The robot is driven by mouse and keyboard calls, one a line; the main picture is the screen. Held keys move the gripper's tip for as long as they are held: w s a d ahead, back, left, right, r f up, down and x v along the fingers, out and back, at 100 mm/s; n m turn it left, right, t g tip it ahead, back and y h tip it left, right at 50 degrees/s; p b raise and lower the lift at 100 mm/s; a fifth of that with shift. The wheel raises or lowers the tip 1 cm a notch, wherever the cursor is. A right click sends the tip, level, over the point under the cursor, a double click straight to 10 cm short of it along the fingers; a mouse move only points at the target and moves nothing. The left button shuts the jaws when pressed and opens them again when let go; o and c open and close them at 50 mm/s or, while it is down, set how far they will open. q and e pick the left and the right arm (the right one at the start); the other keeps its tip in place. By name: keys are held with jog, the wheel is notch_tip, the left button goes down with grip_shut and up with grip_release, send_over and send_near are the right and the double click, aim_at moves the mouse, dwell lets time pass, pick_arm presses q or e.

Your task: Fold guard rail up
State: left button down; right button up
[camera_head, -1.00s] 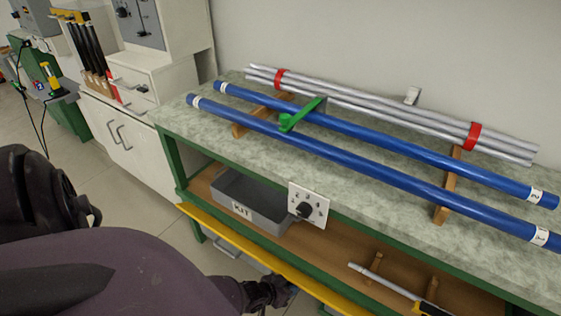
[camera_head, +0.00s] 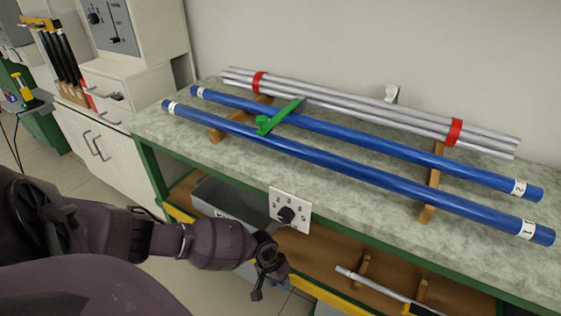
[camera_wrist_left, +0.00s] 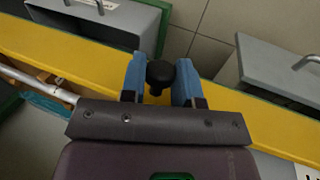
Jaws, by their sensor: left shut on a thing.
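The guard rail is a yellow bar (camera_head: 178,213) along the front of the bench, low before the bottom shelf; my left arm hides part of it. In the left wrist view the yellow bar (camera_wrist_left: 245,112) runs across the picture and carries a round black knob (camera_wrist_left: 160,72). My left gripper (camera_wrist_left: 160,85) is shut on this knob, with one blue finger pad on each side. In the head view my left gripper (camera_head: 268,265) is at the rail, below the dial plate. My right gripper is not in view.
Blue rods (camera_head: 350,165) and strapped grey rods (camera_head: 350,105) lie on the bench top (camera_head: 400,185). A green lever (camera_head: 280,117) crosses the blue rods. A dial plate (camera_head: 290,209) hangs at the front edge. A grey bin (camera_head: 222,197) and a yellow-handled rod (camera_head: 375,285) are below.

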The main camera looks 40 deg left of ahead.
pick_arm(q)
jog(key=shift+w+a+g, duration=0.1)
jog(key=shift+w+g, duration=0.15)
jog(key=shift+g, duration=0.35)
jog(key=shift+r, duration=0.15)
jog(key=c, duration=0.8)
grip_release()
jog(key=shift+w, duration=0.1)
jog(key=shift+c, duration=0.2)
